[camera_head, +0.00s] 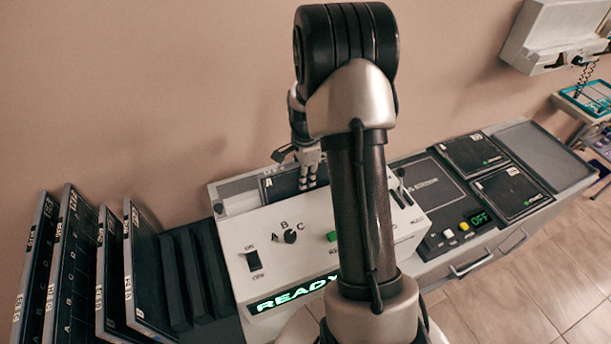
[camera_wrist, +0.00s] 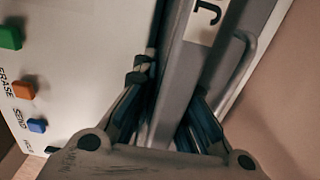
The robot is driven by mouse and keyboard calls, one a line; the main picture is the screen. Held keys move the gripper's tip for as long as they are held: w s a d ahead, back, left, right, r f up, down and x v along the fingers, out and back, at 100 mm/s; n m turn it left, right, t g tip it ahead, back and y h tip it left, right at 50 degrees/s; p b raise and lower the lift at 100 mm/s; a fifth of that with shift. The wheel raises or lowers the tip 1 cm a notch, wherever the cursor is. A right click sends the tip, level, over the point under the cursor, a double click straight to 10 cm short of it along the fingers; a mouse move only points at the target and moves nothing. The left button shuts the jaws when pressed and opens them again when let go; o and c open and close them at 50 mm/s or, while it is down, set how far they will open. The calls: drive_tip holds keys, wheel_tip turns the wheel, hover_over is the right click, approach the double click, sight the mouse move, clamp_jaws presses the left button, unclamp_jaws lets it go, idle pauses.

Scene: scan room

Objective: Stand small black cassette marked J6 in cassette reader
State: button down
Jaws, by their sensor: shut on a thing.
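The white cassette reader (camera_head: 325,225) stands in the middle of the head view, with a green READY display, an A-B-C knob and switches. Behind its front housing, an upright dark cassette (camera_head: 284,187) shows an A on its face. My gripper (camera_head: 309,171) points down at this cassette. In the wrist view, my gripper (camera_wrist: 168,110) is shut on a cassette edge (camera_wrist: 178,75) whose white label (camera_wrist: 206,14) shows a J; the rest of the label is cut off. The cassette's lower edge is hidden, so I cannot tell how deep it sits.
Several larger dark cassettes (camera_head: 65,265) stand in a black slotted rack (camera_head: 197,275) at the left. The wall is close behind. My arm hides part of the reader.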

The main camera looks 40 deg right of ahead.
drive_tip(key=shift+f, duration=0.2)
drive_tip(key=c, duration=1.5)
unclamp_jaws()
drive_tip(key=shift+c, duration=0.2)
wheel_tip(320, 180, up, 12)
drive_tip(key=shift+r, duration=0.1)
wheel_tip(320, 180, up, 6)
drive_tip(key=p, duration=0.5)
